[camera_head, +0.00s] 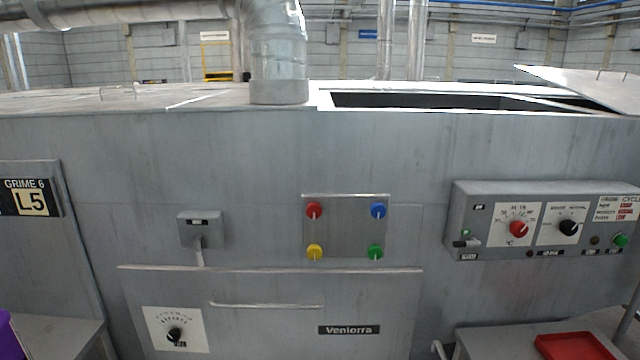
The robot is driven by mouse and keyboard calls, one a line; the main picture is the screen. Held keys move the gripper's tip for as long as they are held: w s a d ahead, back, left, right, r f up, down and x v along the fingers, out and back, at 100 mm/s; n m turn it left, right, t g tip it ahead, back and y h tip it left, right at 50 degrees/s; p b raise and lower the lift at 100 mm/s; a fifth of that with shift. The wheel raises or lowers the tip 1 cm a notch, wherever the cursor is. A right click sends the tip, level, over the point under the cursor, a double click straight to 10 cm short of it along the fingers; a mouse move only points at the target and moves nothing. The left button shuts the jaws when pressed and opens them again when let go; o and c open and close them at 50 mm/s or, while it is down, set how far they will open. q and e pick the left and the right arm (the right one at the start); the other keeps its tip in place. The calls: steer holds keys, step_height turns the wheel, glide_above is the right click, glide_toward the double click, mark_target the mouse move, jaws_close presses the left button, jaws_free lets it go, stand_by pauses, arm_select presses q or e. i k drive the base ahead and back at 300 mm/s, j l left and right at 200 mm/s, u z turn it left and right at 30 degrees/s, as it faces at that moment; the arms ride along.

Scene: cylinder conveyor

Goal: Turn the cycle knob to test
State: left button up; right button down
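A grey control box (487,218) is on the right of the machine front. It carries a red knob (518,229) on a white dial marked °C and a black knob (568,227) on a white plate with small, blurred print. The word "CYCLE" shows on a small panel (617,208) at the box's right end. Another black knob (174,334) is on a scaled white dial at the lower left. I cannot read which knob is named cycle. Neither of my grippers is in view, and nothing touches the knobs.
A plate with red (314,210), blue (378,210), yellow (315,251) and green (376,251) knobs is mid-front. A handle bar (266,306) sticks out below. A red tray (573,347) is at lower right, a purple thing (9,337) at lower left.

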mark_target(568, 227)
steer(key=z, duration=1.3)
